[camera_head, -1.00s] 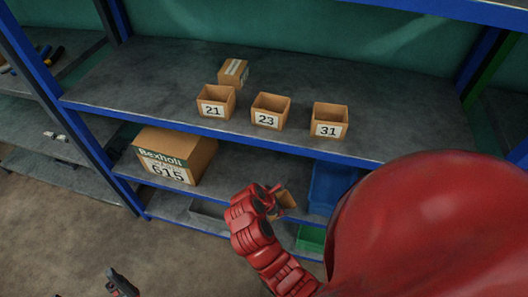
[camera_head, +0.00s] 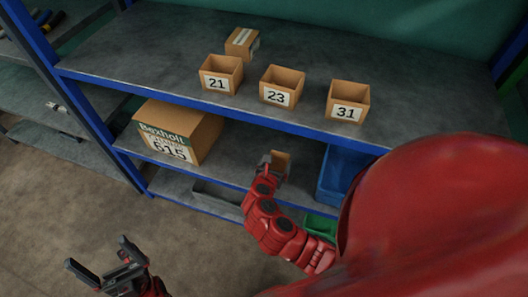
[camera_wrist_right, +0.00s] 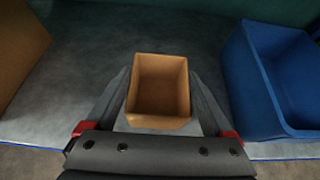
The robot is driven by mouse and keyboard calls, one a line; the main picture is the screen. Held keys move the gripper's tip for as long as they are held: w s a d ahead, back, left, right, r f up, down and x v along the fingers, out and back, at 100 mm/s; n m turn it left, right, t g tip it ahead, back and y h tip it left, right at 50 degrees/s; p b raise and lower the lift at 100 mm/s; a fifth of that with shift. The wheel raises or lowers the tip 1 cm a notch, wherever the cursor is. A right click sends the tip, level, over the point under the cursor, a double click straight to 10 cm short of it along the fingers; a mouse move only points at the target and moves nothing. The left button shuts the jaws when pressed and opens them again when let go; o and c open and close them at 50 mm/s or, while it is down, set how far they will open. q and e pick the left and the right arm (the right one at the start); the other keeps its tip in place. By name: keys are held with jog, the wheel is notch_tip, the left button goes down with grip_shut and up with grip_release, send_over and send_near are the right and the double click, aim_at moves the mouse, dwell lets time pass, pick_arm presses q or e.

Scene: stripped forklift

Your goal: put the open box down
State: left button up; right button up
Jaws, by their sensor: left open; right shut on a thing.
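The open box (camera_wrist_right: 158,88) is a small brown open-topped box. In the right wrist view it sits between the two fingers of my right gripper (camera_wrist_right: 160,80), which is shut on it. In the head view the held box (camera_head: 281,160) shows partly behind the right gripper (camera_head: 270,160), at the middle shelf. The grey shelf surface (camera_wrist_right: 90,85) lies beneath it; I cannot tell whether the box touches it. My left gripper (camera_head: 100,265) is open and empty, low at the left, over the floor.
A large box marked 615 (camera_head: 180,130) stands left of the held box, and a blue bin (camera_head: 335,175) stands right, with bare shelf between. Boxes 21 (camera_head: 220,75), 23 (camera_head: 282,87) and 31 (camera_head: 348,101) and a closed box (camera_head: 241,43) stand on the upper shelf, whose blue edge overhangs.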

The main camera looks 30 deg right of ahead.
jog(key=w, duration=0.7)
jog(key=shift+w+a+f, duration=0.3)
jog(key=shift+w+f, duration=0.25)
notch_tip(320, 180, down, 3)
jog(key=shift+f+b, duration=0.1)
jog(key=shift+b, duration=0.5)
jog(key=o, duration=1.1)
